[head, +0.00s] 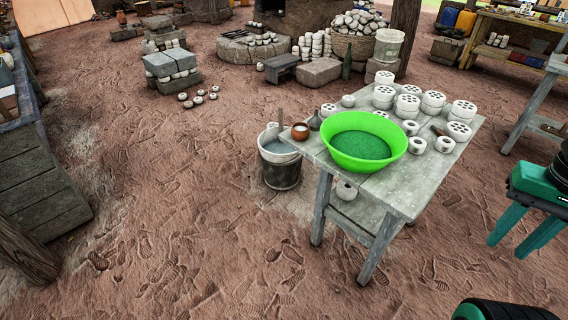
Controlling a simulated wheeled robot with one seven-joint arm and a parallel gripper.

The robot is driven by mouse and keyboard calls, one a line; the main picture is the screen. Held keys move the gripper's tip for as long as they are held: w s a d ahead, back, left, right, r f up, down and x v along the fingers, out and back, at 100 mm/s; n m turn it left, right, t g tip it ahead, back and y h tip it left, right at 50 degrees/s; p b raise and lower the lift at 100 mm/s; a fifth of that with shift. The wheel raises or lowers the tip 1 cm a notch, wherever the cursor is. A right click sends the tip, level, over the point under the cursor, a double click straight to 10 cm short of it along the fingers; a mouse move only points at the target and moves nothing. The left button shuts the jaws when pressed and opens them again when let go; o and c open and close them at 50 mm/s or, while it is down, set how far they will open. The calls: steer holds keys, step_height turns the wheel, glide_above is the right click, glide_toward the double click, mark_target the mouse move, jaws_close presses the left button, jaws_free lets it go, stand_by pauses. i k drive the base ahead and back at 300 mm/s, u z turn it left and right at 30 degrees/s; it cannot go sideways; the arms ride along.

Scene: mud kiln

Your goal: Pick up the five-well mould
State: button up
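Several white round moulds with dark wells in their tops stand on the grey wooden table, some stacked. They include one at the right edge (459,130), one behind it (463,109), one near the middle (408,104) and one at the back left (328,110). The wells are too small to count surely, so I cannot tell which mould has five. My gripper (521,226) is at the right edge of the view, its two teal fingers apart with nothing seen between them. It is right of the table, apart from the moulds.
A bright green basin (362,141) fills the table's (397,190) front middle. Smaller white single-hole pieces (444,145) and a brown cup (300,131) stand near it. A bucket (281,160) stands left of the table. The left foreground floor is clear.

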mark_target(347, 101)
steer(key=z, duration=2.1)
steer(key=i, duration=3.45)
steer(key=u, duration=0.15)
